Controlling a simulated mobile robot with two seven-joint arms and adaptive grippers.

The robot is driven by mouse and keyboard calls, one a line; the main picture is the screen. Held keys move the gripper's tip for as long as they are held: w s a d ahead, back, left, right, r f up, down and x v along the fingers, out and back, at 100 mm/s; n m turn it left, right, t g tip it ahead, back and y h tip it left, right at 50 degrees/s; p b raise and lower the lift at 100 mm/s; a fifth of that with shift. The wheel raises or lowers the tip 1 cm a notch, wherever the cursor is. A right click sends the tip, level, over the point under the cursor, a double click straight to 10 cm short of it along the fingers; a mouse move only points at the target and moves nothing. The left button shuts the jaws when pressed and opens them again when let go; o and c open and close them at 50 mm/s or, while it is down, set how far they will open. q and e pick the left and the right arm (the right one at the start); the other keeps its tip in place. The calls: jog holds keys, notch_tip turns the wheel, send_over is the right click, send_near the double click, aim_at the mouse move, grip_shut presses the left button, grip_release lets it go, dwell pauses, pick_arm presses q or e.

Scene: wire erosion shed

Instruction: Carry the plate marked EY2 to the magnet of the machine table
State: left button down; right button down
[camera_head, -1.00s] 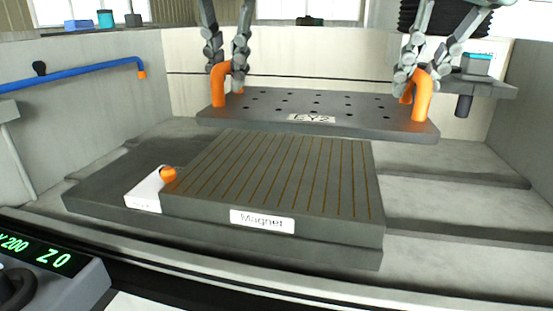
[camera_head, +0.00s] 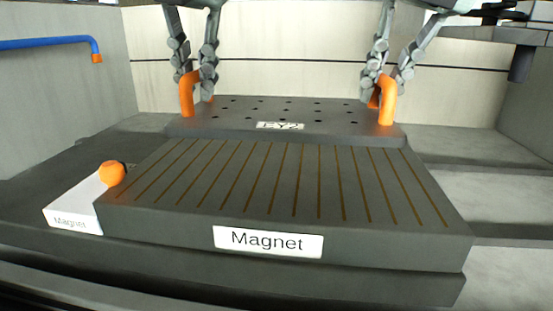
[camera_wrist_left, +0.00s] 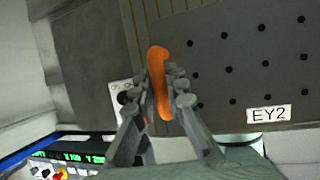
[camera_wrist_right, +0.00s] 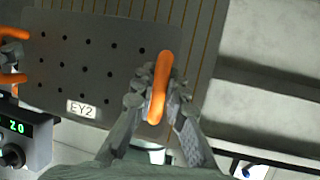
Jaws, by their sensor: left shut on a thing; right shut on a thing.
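The dark plate marked EY2 (camera_head: 240,112) has rows of holes and an orange handle at each end. It is level over the back part of the magnet (camera_head: 290,185); whether it touches the magnet I cannot tell. My left gripper (camera_head: 194,80) is shut on the left orange handle (camera_head: 187,98), also seen in the left wrist view (camera_wrist_left: 158,80). My right gripper (camera_head: 385,78) is shut on the right orange handle (camera_head: 387,105), also seen in the right wrist view (camera_wrist_right: 158,90). The magnet's grooved front part is bare and labelled "Magnet".
A white block with an orange knob (camera_head: 112,173) sits at the magnet's left side. A blue pipe with an orange tip (camera_head: 50,43) juts from the left. A dark machine head (camera_head: 520,62) hangs at the right. Pale walls enclose the back and sides.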

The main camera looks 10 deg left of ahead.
aim_at(199, 108)
pick_arm(q)
jog(key=shift+w+a+f, duration=0.3)
jog(key=shift+w, duration=0.1)
pick_arm(e)
jog(key=shift+w+a+f, duration=0.1)
jog(key=shift+w+f, duration=0.2)
jog(key=shift+w, duration=0.15)
pick_arm(q)
jog(key=shift+r, duration=0.1)
pick_arm(e)
jog(key=shift+s+r, duration=0.1)
pick_arm(q)
jog(key=shift+s, duration=0.1)
